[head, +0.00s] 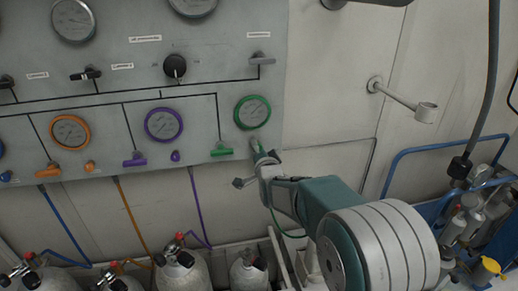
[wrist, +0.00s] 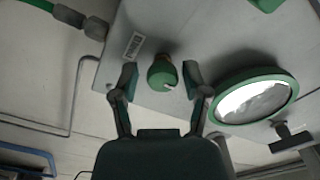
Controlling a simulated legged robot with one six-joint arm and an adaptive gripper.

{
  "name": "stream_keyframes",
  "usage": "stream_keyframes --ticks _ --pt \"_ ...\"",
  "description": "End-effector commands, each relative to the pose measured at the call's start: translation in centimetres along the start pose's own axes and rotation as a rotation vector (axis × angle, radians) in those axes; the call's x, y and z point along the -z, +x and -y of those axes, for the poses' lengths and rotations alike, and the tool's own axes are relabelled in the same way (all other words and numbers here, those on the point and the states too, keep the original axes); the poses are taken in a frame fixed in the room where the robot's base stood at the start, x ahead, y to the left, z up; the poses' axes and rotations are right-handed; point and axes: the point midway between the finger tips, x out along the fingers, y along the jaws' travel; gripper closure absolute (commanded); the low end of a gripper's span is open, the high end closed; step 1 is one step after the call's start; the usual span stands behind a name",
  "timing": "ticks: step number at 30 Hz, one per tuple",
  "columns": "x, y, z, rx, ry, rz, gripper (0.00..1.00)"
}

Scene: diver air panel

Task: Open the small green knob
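The small green knob (wrist: 161,73) sticks out of the grey panel in the wrist view, with a white mark on its face. My gripper (wrist: 160,76) is open, with one finger on each side of the knob and a visible gap to each finger. I cannot tell how deep the fingers reach along it. In the head view my gripper (head: 264,156) is at the panel's lower right corner, below the green-rimmed gauge (head: 252,112), and mostly hides the knob.
A green lever handle (head: 221,151) sits left of my gripper on the panel (head: 210,100). Purple and orange gauges and handles lie farther left. A wall bracket (head: 405,102) juts out at right. Gas cylinders (head: 183,272) stand below. The wall just right of the panel is mostly clear.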

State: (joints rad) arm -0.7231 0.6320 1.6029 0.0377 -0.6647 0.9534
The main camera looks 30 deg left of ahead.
Motion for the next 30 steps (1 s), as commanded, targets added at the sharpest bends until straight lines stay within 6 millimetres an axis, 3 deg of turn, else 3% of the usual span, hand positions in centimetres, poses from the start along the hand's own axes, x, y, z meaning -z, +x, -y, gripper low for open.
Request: stream_keyframes --ticks 1,2,3,17,30 --pt "-0.03 0.01 0.01 0.0 0.0 0.0 0.81" --pt "-0.03 0.0 0.0 0.0 0.0 0.001 0.95" --pt "-0.03 0.02 -0.04 0.0 0.0 0.001 1.0" --pt "0.03 -0.08 -0.17 -0.003 -0.045 0.002 1.0" --pt "0.09 -0.13 -0.29 -0.004 -0.369 0.003 1.0"
